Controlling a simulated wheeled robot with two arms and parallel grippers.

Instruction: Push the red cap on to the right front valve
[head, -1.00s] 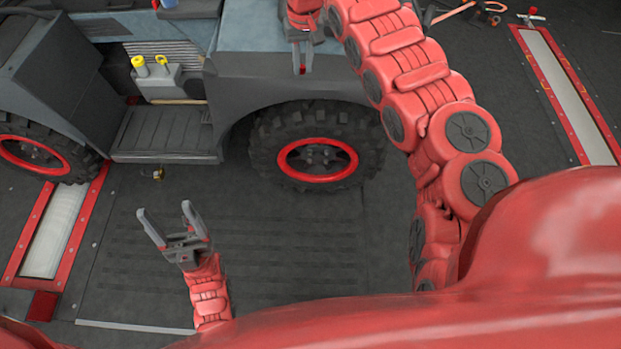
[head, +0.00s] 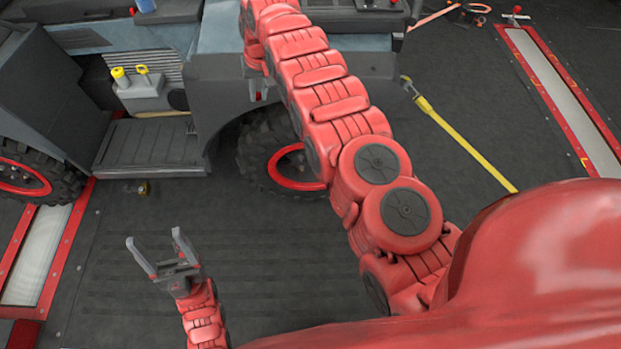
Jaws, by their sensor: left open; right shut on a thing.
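The valve cannot be made out. My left gripper (head: 155,252) is open and empty over the dark floor, in front of the vehicle and away from the wheel.
The grey vehicle body with a step (head: 150,147) stands at the back left, with another red-rimmed wheel (head: 25,178). A yellow strap (head: 460,143) lies on the floor at right. A red-edged roller strip (head: 565,95) lies further right. The floor before the wheel is clear.

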